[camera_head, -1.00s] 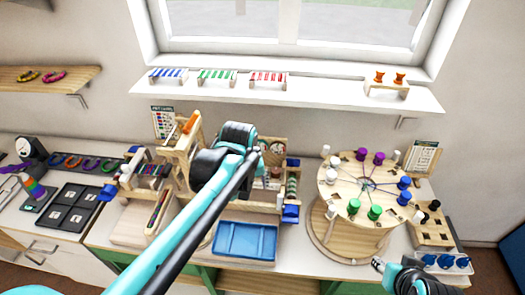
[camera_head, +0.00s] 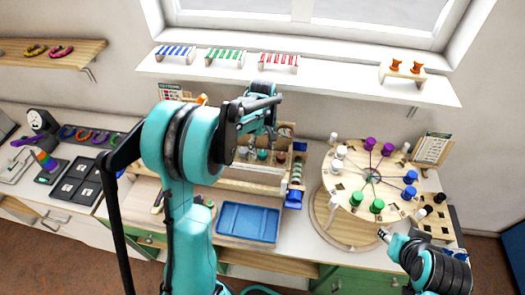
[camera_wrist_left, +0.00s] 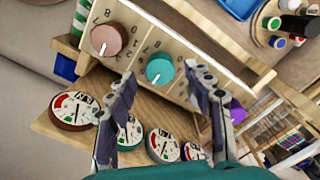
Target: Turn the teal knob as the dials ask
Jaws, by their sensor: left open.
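The teal knob (camera_wrist_left: 160,69) sits on a wooden panel with printed numbers in the left wrist view, its white pointer line aimed toward the lower left. A pink knob (camera_wrist_left: 110,41) is left of it and a purple knob (camera_wrist_left: 238,112) right of it, partly hidden by a finger. Several round dials (camera_wrist_left: 73,109) with needles and coloured sectors lie on the wooden ledge below. My left gripper (camera_wrist_left: 162,80) is open, its fingers on either side of the teal knob in this view; contact is not clear. In the head view my left gripper (camera_head: 265,108) is above the knob box (camera_head: 228,184). My right gripper (camera_head: 384,234) is at lower right.
A round bead board (camera_head: 338,205) with coloured spools stands to the right. A blue tray (camera_head: 247,222) lies in front of the knob box. A white shelf (camera_head: 330,83) runs behind, under the window. My left arm hides much of the box's left side.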

